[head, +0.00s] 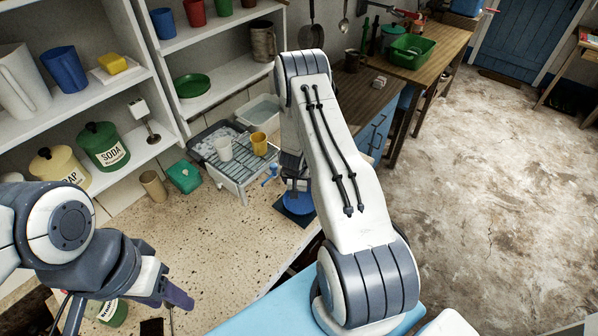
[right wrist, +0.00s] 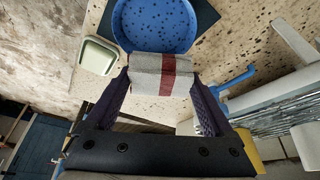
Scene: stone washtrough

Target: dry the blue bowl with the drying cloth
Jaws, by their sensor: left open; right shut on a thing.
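The blue bowl (head: 298,204) sits on a dark mat (head: 296,218) on the speckled stone top, partly hidden by my right arm. In the right wrist view the bowl (right wrist: 150,24) shows its inside, dotted with dark spots. My right gripper (right wrist: 158,82) is shut on the drying cloth (right wrist: 147,74), a grey folded cloth with a dark red stripe. The cloth overlaps the bowl's near rim in that view; I cannot tell whether it touches. My left gripper (head: 178,297) is open and empty at the lower left, well away from the bowl.
A pale green dish (right wrist: 97,56) is near the bowl. Shelves (head: 95,90) line the left.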

